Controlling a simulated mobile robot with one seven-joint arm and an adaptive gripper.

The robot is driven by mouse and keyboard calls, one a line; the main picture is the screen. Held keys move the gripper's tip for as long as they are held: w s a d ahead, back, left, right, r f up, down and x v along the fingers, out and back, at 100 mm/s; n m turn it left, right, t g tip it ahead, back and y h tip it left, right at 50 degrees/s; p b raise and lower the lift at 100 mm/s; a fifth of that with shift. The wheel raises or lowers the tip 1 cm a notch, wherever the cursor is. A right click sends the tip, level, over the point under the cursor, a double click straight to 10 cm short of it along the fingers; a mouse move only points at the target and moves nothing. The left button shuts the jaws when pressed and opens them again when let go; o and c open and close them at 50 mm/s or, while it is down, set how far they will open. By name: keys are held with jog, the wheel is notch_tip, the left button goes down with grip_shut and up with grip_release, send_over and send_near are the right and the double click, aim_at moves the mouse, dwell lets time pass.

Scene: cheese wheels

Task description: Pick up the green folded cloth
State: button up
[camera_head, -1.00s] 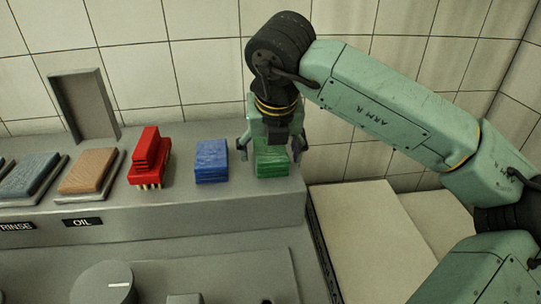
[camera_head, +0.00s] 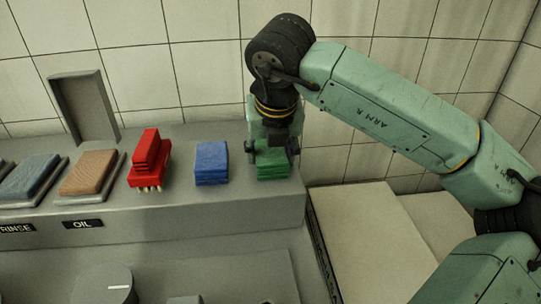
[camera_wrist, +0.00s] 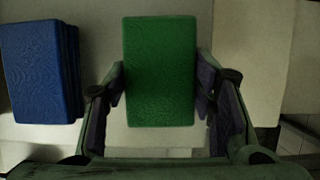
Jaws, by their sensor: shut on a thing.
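The green folded cloth (camera_head: 273,168) lies on the raised grey ledge near its right end. In the wrist view the green cloth (camera_wrist: 160,70) sits between the two fingers. My gripper (camera_head: 272,155) is above the cloth and shut on its sides, and it also shows in the wrist view (camera_wrist: 160,88). The gripper hides part of the cloth's top in the head view. The cloth appears to rest on the ledge still.
A blue folded cloth (camera_head: 211,163) lies just left of the green one. A red brush (camera_head: 150,158) and tan cloth (camera_head: 88,172) are farther left. The grey ledge (camera_head: 220,206) ends just right of the green cloth. A tiled wall (camera_head: 190,60) stands behind.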

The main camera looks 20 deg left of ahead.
aim_at(270, 154)
jog(key=shift+r, duration=0.15)
jog(key=shift+c, duration=0.2)
jog(key=shift+r+p, duration=0.3)
jog(key=shift+p, duration=0.3)
jog(key=b+v, duration=0.2)
jog(key=v, duration=0.1)
jog(key=shift+w+a, duration=0.2)
jog(key=shift+a, duration=0.1)
jog(key=s+r+b, duration=0.1)
jog(key=s+b, duration=0.3)
jog(key=s, duration=1.1)
jog(key=shift+s+a+r+b, duration=0.2)
jog(key=shift+a+r+b, duration=0.1)
jog(key=shift+a+r, duration=0.15)
jog(key=o, duration=0.5)
jog(key=c, duration=0.4)
